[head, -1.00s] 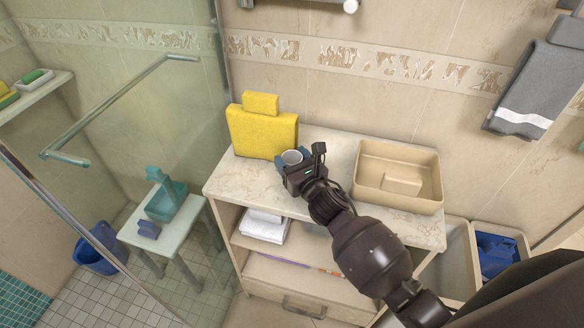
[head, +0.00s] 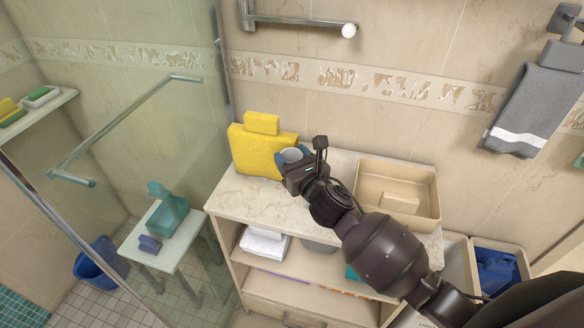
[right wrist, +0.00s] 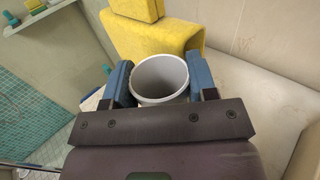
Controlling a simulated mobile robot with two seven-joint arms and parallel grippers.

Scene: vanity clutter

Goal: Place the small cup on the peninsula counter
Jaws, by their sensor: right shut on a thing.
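The small cup (head: 291,154) is pale grey-white, open at the top and roughly upright. It also shows in the right wrist view (right wrist: 160,78), between two blue finger pads. My right gripper (head: 291,157) is shut on the cup, with a pad on either side of it. The cup is over the left part of the marble-topped counter (head: 248,197), right in front of the yellow block. I cannot tell whether its base touches the counter, since the gripper hides it. My left gripper is not in view.
A yellow sponge-like block (head: 257,150) stands at the counter's back left. A beige tray (head: 437,190) takes up the right end. Below are open shelves with folded white towels (head: 262,244). A glass shower wall with a handle (head: 130,120) and a small stool (head: 185,255) are at left.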

